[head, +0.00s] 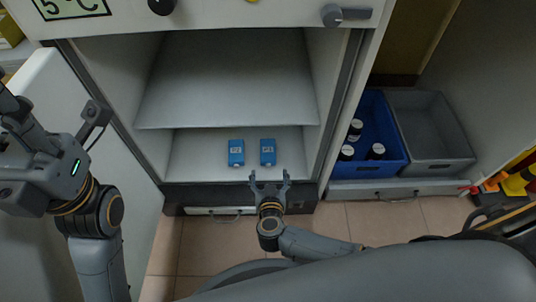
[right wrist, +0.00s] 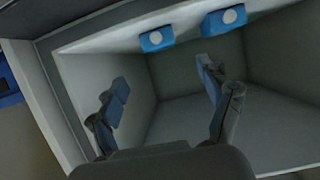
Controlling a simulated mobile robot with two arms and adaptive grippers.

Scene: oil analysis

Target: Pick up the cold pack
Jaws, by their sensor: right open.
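Two blue cold packs stand side by side on the floor of the open fridge compartment, a left one (head: 236,153) and a right one (head: 268,152), each with a pale label. In the right wrist view two blue packs with white round marks show at the top, one (right wrist: 156,39) left of the other (right wrist: 224,20). My right gripper (head: 270,178) is open and empty at the front edge of the compartment, just short of the right pack. My left gripper (head: 92,118) is far left, beside the open door; its fingers do not show clearly.
A shelf (head: 228,100) lies above the packs. The fridge side walls bound the space. At right, a blue bin (head: 372,165) holds several dark bottles with white caps, beside an empty grey bin (head: 430,150). The open white door (head: 70,110) stands at left.

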